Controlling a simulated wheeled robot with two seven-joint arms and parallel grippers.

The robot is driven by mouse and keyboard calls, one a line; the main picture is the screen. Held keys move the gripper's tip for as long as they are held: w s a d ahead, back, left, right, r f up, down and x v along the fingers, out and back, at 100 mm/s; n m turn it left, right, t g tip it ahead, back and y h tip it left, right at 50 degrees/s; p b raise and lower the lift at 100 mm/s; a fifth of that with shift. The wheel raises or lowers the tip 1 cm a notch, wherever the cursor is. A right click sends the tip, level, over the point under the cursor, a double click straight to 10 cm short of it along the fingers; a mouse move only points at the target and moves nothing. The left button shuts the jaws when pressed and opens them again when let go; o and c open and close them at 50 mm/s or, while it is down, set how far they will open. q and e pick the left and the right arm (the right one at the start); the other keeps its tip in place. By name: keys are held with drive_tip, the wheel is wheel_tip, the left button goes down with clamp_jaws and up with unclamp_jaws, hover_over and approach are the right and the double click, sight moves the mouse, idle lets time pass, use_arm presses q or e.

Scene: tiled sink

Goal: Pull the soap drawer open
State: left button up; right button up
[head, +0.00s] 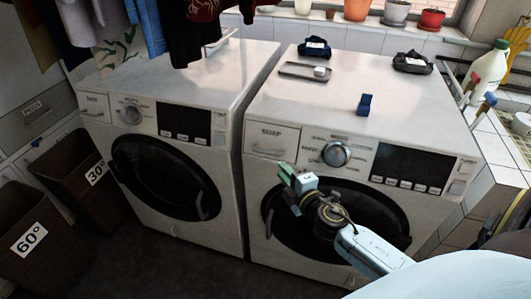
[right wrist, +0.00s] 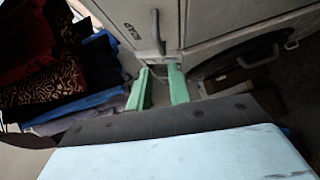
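The soap drawer (head: 272,137) is a white panel with a curved handle at the upper left of the right washing machine's front (head: 250,215). It looks shut, flush with the front. My right gripper (head: 283,172), with green fingers, is just below the drawer, in front of the upper part of the round door. In the right wrist view the drawer handle (right wrist: 157,32) stands beyond the fingertips, which are apart with nothing between them (right wrist: 160,72). The gripper does not appear to touch the handle. My left gripper is not in view.
The left washing machine (head: 230,140) has a similar drawer (head: 95,106). On the right machine's top are a small tray (head: 295,70), a blue clip (head: 365,104) and dark cloths (head: 412,63). Laundry bins (head: 72,170) stand at left. Clothes (head: 185,30) hang above.

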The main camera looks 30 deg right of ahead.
sight(265, 151)
drive_tip(key=w, duration=0.3)
drive_tip(key=w+f, duration=0.1)
drive_tip(key=w, duration=0.3)
drive_tip(key=w+d, duration=0.1)
drive_tip(key=w, duration=0.3)
drive_tip(key=shift+w+f+b, duration=0.2)
drive_tip(key=shift+b, duration=0.1)
drive_tip(key=shift+a, duration=0.1)
drive_tip(key=shift+c, duration=0.2)
clamp_jaws()
